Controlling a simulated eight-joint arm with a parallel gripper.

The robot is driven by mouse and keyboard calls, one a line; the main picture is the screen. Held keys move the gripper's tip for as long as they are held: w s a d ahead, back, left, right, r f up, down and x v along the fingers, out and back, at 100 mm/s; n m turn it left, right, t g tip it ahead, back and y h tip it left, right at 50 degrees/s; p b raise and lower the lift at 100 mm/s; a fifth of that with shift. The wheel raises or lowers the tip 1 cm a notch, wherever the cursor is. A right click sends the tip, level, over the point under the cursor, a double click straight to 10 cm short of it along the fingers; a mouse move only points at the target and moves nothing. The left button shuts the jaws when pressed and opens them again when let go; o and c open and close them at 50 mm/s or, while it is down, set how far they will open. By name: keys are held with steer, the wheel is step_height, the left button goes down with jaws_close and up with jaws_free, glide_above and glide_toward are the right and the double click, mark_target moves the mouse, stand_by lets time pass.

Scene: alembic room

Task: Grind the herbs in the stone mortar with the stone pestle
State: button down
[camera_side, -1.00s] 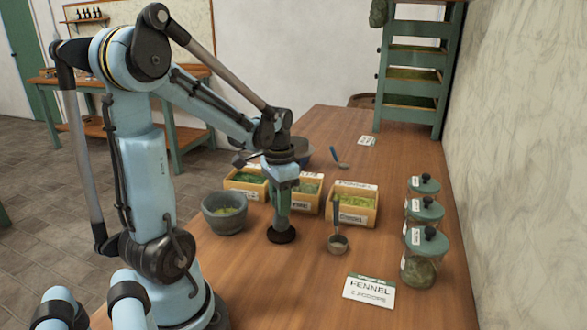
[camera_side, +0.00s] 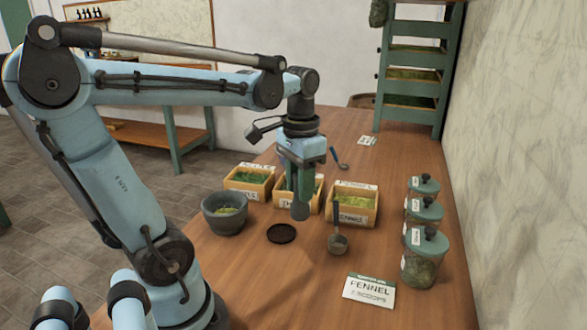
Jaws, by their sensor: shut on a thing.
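The grey stone mortar (camera_side: 224,224) stands on the wooden table at the left, with green herbs (camera_side: 227,211) inside it. My gripper (camera_side: 298,178) is shut on the grey stone pestle (camera_side: 300,210), which hangs upright with its thick end down. It is to the right of the mortar and appears clear of the table. The pestle's upper part is hidden by the gripper. A dark round rest (camera_side: 282,234) lies bare on the table just below and left of the pestle.
Wooden boxes of herbs (camera_side: 352,217) stand in a row behind the pestle. A metal scoop (camera_side: 338,243) lies to its right. Lidded glass jars (camera_side: 425,262) line the right side. A FENNEL card (camera_side: 369,290) stands in front. The table between mortar and rest is clear.

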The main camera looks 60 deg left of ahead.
steer(key=s+a+n, duration=0.3)
steer(key=s+a, duration=0.3)
steer(key=a, duration=0.3)
steer(key=s+a+n, duration=0.2)
steer(key=s+a, duration=0.4)
steer(key=a, duration=0.4)
steer(key=shift+w+d+f, duration=0.1)
steer(key=shift+f, duration=2.2)
steer(key=shift+w+d+f, duration=0.1)
steer(key=shift+f, duration=2.2)
steer(key=shift+f, duration=0.4)
steer(key=shift+s, duration=0.1)
